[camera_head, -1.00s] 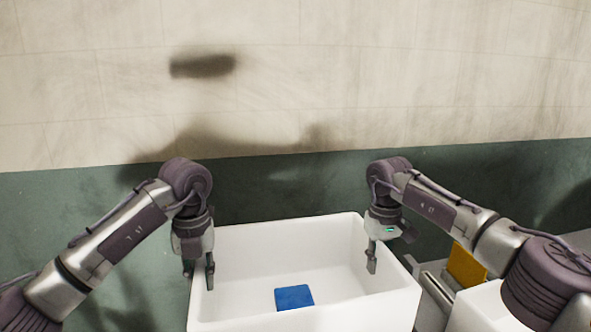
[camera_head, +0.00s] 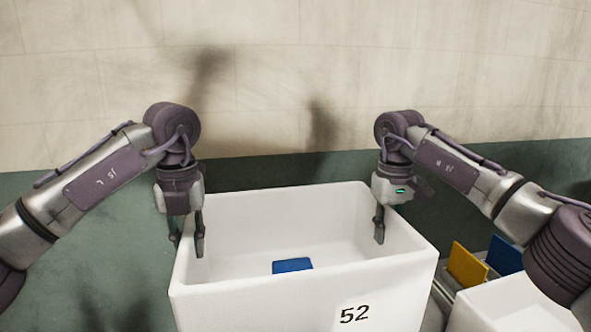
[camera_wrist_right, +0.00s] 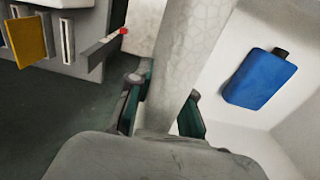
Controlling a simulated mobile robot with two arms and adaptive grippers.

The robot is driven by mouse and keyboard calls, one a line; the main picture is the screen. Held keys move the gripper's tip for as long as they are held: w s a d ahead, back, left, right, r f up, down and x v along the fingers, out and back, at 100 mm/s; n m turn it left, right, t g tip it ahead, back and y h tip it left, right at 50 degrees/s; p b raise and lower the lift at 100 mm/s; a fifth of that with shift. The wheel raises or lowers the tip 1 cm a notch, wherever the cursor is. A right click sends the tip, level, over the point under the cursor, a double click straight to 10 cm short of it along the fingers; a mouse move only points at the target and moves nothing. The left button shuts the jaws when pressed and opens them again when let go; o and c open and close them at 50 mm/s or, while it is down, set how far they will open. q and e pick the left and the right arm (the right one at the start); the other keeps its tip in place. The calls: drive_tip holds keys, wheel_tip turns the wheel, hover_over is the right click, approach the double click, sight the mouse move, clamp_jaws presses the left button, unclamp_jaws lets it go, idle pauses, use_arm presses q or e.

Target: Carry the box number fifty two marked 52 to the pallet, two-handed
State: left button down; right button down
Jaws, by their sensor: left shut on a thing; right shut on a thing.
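The white open-topped box marked 52 (camera_head: 255,305) is in the middle of the head view, its label on the near wall. A blue item (camera_head: 292,265) lies inside; in the right wrist view it is a blue container with a dark cap (camera_wrist_right: 262,78). My left gripper (camera_head: 187,245) is shut on the box's left wall, one finger inside and one outside. My right gripper (camera_head: 379,238) is shut on the right wall, which runs between its fingers in the right wrist view (camera_wrist_right: 162,110). The box's underside is hidden. No pallet shows.
Another white box (camera_head: 500,305) stands at the lower right, close to box 52's right side. Behind it are a yellow panel (camera_head: 467,264) and a blue panel (camera_head: 504,255). A wall with a green lower band (camera_head: 90,240) stands behind.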

sight(201, 275)
use_arm(q)
drive_tip(key=shift+s+r, duration=0.25)
drive_tip(key=shift+r, duration=0.5)
use_arm(e)
drive_tip(key=shift+s+r, duration=0.2)
drive_tip(key=shift+r, duration=0.5)
use_arm(q)
drive_tip(key=shift+f, duration=0.15)
use_arm(e)
drive_tip(key=shift+f, duration=0.1)
